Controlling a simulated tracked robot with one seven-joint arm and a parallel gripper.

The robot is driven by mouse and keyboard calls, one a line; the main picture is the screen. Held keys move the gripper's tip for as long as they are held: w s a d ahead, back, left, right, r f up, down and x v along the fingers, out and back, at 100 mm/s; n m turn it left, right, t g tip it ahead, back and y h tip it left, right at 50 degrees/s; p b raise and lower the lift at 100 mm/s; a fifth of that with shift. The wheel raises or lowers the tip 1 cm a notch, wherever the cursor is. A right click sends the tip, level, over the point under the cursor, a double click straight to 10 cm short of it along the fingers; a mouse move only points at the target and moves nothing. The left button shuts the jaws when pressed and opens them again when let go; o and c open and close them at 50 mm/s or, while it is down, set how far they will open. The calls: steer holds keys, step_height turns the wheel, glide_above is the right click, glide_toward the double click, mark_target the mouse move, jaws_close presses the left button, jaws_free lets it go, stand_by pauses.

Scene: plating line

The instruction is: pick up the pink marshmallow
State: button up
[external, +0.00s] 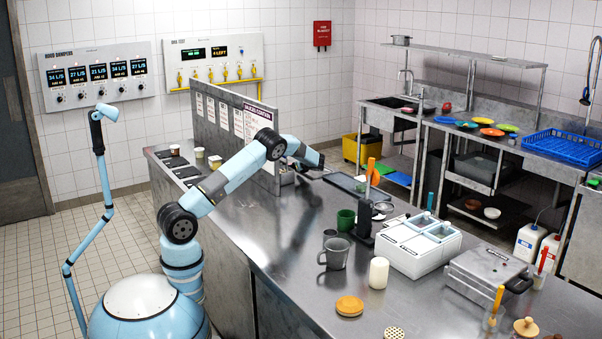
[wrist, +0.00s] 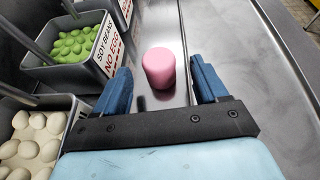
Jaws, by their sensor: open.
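The pink marshmallow (wrist: 159,68) is a short, smooth cylinder standing on the steel counter in the wrist view. My gripper (wrist: 166,84) is open, with one blue finger to the left of the marshmallow and one to the right. There are gaps on both sides, and neither finger appears to touch it. In the external view my gripper (external: 322,172) is at the end of the arm over the far part of the counter. The marshmallow cannot be made out there.
In the wrist view, a bin of green soybeans (wrist: 73,46) and a bin of pale round pieces (wrist: 32,135) stand on the left. The counter (wrist: 235,40) is clear on the right. In the external view, a grey mug (external: 335,254) and a white multi-lid box (external: 418,243) stand nearer.

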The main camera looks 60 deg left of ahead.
steer(key=shift+a+f, duration=0.25)
steer(key=shift+a, duration=0.45)
steer(key=c, duration=0.8)
steer(key=shift+o, duration=0.2)
steer(key=shift+r, duration=0.1)
